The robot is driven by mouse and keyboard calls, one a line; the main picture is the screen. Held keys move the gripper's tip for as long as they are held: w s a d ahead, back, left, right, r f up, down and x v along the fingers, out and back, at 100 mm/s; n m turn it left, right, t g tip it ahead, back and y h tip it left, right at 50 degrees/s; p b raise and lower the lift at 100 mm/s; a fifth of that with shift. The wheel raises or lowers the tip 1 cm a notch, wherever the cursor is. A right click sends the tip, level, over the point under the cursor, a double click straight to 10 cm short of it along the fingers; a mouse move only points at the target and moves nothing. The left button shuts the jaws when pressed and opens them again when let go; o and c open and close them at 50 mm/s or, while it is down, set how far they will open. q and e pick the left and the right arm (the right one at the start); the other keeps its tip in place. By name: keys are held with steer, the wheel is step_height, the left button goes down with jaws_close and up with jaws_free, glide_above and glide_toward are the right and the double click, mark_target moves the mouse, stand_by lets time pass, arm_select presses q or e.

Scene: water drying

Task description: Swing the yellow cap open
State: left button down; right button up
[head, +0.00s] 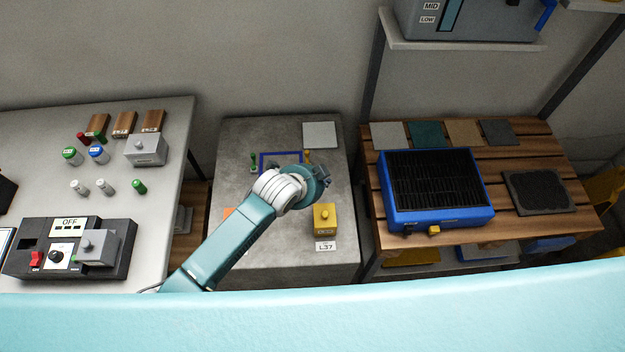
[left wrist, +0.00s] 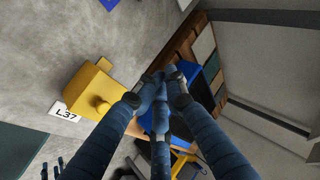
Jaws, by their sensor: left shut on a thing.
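A yellow box with a round knob on top (head: 325,218) sits at the right front of the grey middle table, by the L37 label. It also shows in the left wrist view (left wrist: 92,90), left of my fingers. My left gripper (head: 325,178) is above the table, behind the box and apart from it. Its fingers converge in the left wrist view (left wrist: 163,82); what they hold is hidden. A small yellow piece (head: 308,155) stands behind the gripper. Dark blue finger-like tips at the lower left of the wrist view may be my right gripper (left wrist: 52,170); their state is unclear.
A blue grill-topped unit (head: 437,188) stands on the slatted wooden table at right. The left table holds a black control panel (head: 70,248), small bottles and wooden blocks. A blue frame (head: 272,157) lies partly behind my left arm. A shelf hangs at upper right.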

arm_select(q)
steer(key=v, duration=0.9)
steer(key=s+a+n+g+y, duration=0.3)
steer(key=s+a+n+y, duration=0.2)
steer(key=s+a+n, duration=1.5)
step_height(320, 180, down, 26)
steer(key=s+a+m+g, duration=0.2)
steer(key=m, duration=0.1)
steer(key=s+a+f, duration=0.3)
steer(key=s+f, duration=1.5)
steer(key=shift+g+b, duration=0.4)
steer(key=shift+b, duration=0.05)
